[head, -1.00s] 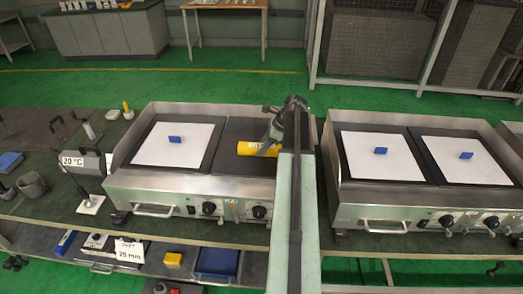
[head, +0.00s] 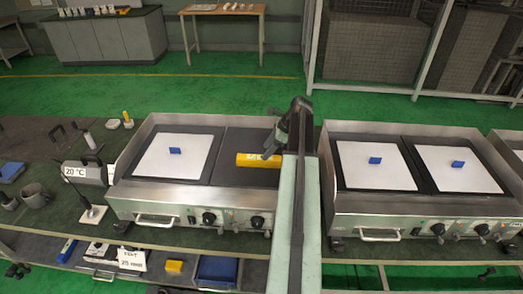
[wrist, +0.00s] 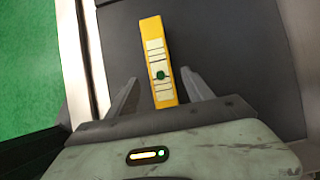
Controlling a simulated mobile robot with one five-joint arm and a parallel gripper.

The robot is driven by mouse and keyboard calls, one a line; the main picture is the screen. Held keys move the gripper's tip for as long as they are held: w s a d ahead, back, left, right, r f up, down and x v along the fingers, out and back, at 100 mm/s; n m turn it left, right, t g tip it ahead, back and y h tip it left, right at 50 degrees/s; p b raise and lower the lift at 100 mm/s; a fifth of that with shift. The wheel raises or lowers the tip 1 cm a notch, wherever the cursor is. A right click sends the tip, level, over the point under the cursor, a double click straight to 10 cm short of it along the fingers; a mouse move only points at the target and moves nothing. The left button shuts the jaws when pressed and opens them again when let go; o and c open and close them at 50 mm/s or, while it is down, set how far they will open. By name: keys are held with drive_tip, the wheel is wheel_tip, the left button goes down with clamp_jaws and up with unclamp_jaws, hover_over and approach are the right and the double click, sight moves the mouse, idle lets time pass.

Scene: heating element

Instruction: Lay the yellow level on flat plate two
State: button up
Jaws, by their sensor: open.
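The yellow level (head: 258,160) lies on the bare dark plate (head: 246,178), the right-hand plate of the left heating unit. In the wrist view the level (wrist: 157,65) points away from me, with pale markings and a dark green spot on its upper face. My gripper (wrist: 161,82) is open, with one finger on each side of the level's near end and a visible gap on both sides. In the head view my gripper (head: 274,146) is at the level's right end, and my arm hides part of the plate's right side.
The left plate of this unit carries a white sheet (head: 160,166) with a blue block (head: 175,151). The right unit (head: 400,207) has two similar sheets with blue blocks. A raised metal rim (wrist: 91,45) borders the dark plate.

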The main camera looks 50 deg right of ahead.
drive_tip(key=p+v, duration=0.3)
drive_tip(key=v, duration=0.3)
drive_tip(key=w+a+f+n+g, duration=0.1)
drive_tip(key=w+a+n, duration=0.3)
drive_tip(key=a, duration=0.6)
drive_tip(key=w+a+f+n+g+h, duration=0.1)
drive_tip(key=w+a+n, duration=0.1)
drive_tip(key=a+n, duration=0.5)
drive_tip(key=w+a+n+g, duration=0.1)
drive_tip(key=w+a+n, duration=0.2)
drive_tip(key=a, duration=0.9)
drive_tip(key=s+a+f+n+g+h, duration=0.1)
drive_tip(key=s+a+n+h, duration=0.1)
drive_tip(key=a+n, duration=1.2)
drive_tip(key=s+a, duration=0.1)
drive_tip(key=a, duration=0.8)
drive_tip(key=shift+s+g+h, duration=0.25)
drive_tip(key=shift+g+h, duration=0.05)
drive_tip(key=shift+h, duration=0.1)
